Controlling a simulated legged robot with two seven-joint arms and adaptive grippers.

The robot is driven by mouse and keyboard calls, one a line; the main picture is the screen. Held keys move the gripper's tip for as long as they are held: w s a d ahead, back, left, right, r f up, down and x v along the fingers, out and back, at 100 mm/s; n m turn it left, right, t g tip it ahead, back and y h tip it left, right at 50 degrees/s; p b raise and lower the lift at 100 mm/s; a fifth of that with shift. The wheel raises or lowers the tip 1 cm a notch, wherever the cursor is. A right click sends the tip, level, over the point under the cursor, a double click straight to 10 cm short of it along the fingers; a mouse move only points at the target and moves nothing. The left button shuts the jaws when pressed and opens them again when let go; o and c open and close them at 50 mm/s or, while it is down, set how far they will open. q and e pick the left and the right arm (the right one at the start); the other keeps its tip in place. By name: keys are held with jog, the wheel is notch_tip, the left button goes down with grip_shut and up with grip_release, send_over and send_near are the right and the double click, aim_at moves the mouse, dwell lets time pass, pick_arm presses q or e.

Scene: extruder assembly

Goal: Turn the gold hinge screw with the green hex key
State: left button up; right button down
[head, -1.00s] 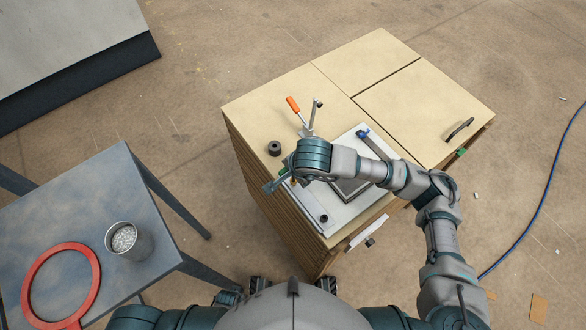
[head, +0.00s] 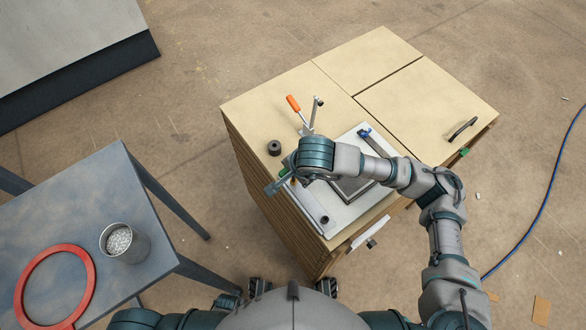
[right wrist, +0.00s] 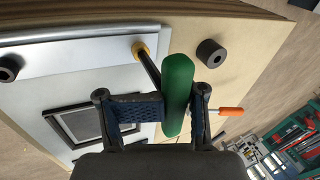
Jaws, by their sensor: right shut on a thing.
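My right gripper (right wrist: 177,108) is shut on the green handle of the hex key (right wrist: 178,88), with one blue-padded finger on each side. The key's dark shaft runs from the handle to the gold hinge screw (right wrist: 140,50), and its tip appears to meet the screw. The screw sits at the edge of a light plate (right wrist: 85,54). In the head view my right gripper (head: 277,182) is over the left side of the white board (head: 343,222) on the cabinet, and my wrist hides most of the key and screw. My left gripper is out of view.
A black cylinder (head: 274,148) and an orange-handled tool (head: 293,103) are on the wooden cabinet (head: 410,105) beyond my right gripper. A blue-grey table (head: 80,200) at the left holds a metal cup (head: 125,243) and a red ring (head: 88,262). The cabinet's far top is clear.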

jog(key=shift+r, duration=0.1)
jog(key=shift+r+p, duration=0.55)
jog(key=shift+r, duration=0.6)
